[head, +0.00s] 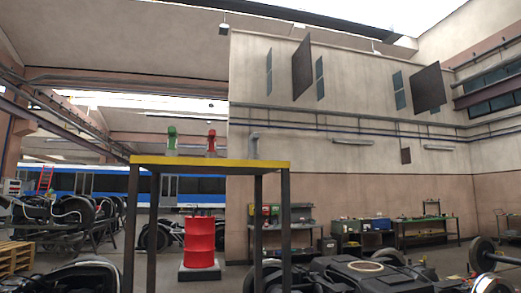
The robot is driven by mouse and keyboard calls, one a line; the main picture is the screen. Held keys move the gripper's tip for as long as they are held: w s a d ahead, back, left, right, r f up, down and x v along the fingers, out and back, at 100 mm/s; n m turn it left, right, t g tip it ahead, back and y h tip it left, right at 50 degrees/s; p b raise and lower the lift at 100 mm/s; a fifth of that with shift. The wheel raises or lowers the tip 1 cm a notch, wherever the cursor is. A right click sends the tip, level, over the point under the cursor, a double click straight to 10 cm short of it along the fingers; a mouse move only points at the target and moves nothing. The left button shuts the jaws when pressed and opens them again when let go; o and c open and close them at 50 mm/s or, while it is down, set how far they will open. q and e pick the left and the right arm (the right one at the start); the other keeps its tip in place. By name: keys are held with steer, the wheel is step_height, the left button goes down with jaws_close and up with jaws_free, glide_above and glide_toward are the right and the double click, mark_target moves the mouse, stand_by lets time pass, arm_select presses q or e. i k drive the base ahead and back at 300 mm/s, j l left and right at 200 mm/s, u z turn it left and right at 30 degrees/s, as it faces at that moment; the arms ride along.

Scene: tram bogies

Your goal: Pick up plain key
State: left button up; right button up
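I cannot make out a plain key anywhere in the head view. A tall table (205,162) with a yellow-edged top and dark legs stands left of the middle, its top seen almost edge-on. A green object (172,138) and a red object (211,142) stand upright on it, apart from each other. They are too small to tell what they are. Anything lying flat on the tabletop is hidden by the low viewing angle. Neither of my grippers is in view.
A red drum (199,242) stands behind the table. Tram bogies lie at the left (60,215) and in the front right (365,275). Workbenches (363,236) line the far wall. Wooden pallets (15,257) are at the left edge. A blue and white tram (95,184) stands behind.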

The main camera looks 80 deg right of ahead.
mark_target(252, 140)
steer(key=l+z, duration=0.1)
steer(key=z, duration=2.6)
